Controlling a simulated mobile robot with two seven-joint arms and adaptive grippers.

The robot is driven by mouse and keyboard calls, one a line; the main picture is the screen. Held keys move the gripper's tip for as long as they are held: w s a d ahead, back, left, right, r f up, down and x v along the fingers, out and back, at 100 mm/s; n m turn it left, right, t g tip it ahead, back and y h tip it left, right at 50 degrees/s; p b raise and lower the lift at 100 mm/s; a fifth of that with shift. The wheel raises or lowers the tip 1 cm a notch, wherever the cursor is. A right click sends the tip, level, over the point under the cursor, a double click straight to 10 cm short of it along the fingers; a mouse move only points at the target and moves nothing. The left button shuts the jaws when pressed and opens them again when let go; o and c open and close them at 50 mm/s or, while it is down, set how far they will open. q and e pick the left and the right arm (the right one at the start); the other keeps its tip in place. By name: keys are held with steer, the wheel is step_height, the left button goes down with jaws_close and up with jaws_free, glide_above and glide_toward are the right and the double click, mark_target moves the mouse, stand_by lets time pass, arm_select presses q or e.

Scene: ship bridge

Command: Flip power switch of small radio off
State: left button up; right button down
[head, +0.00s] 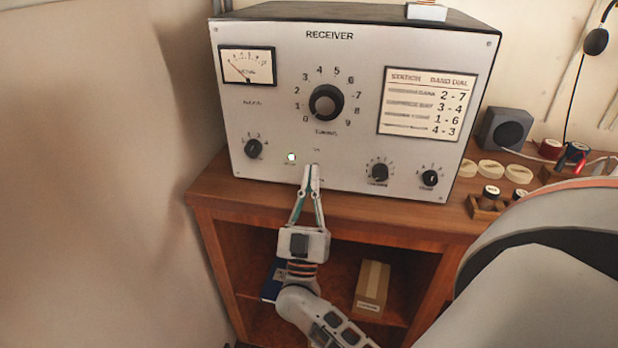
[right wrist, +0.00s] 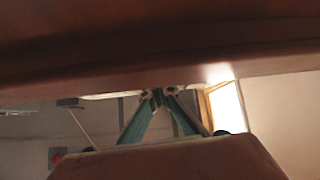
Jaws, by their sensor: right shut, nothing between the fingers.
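The radio (head: 285,110) is a pale grey metal box marked RECEIVER, standing on a wooden cabinet. My left gripper is not in view.
The cabinet top (head: 350,206) has a narrow free strip before the radio. An open shelf below holds a cardboard box (head: 371,286) and a blue item (head: 272,281). Spools and small discs (head: 490,169) lie at the right. Knobs (head: 380,172) flank the switch area.

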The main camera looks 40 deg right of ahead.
steer(key=shift+f+g, duration=0.2)
steer(key=shift+g, duration=0.1)
steer(key=shift+w+d+f, duration=0.1)
steer(key=shift+d+f, duration=0.05)
steer(key=shift+f, duration=0.1)
steer(key=v, duration=1.2)
steer(key=shift+d+f, duration=0.1)
steer(key=shift+f, duration=0.05)
